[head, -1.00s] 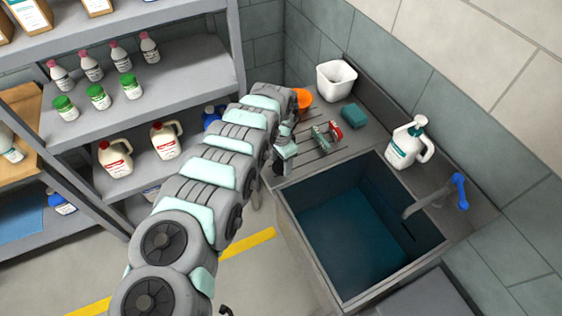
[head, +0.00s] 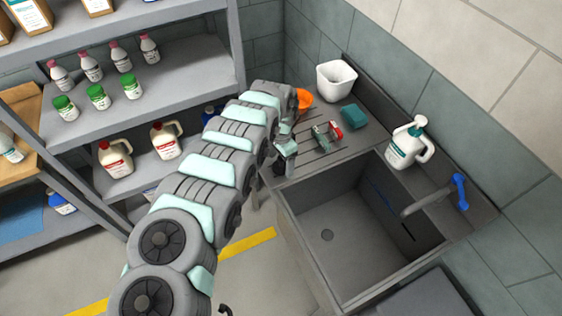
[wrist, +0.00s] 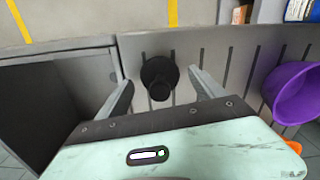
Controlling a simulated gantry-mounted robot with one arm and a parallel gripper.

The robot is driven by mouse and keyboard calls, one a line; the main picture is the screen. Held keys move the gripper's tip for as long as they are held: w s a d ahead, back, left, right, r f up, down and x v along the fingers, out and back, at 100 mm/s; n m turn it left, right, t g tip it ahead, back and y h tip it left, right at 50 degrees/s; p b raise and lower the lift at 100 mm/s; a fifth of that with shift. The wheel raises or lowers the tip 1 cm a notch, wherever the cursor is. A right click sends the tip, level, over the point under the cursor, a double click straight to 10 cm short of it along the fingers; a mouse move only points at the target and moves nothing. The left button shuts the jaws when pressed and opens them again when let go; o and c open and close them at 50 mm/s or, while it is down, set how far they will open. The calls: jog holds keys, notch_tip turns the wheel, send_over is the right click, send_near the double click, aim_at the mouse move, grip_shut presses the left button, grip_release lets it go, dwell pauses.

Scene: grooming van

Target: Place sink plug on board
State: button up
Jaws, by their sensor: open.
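The black sink plug (wrist: 158,75) shows in the wrist view on the grooved drainboard (wrist: 230,55), close to the sink's edge. My gripper (wrist: 161,88) is open, with one finger on each side of the plug and a visible gap on both sides. In the head view my gripper (head: 284,163) is over the near left end of the board (head: 318,150), and the plug is hidden there.
A purple bowl (wrist: 292,95) is on the board's right in the wrist view. In the head view, a green-and-red item (head: 328,133), teal sponge (head: 354,118), orange container (head: 303,99) and white bin (head: 336,80) stand farther back. A pump bottle (head: 407,145) is beside the blue-handled tap (head: 459,190).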

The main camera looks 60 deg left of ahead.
notch_tip(320, 180, up, 11)
jog(key=shift+r, duration=0.2)
dwell(0.3)
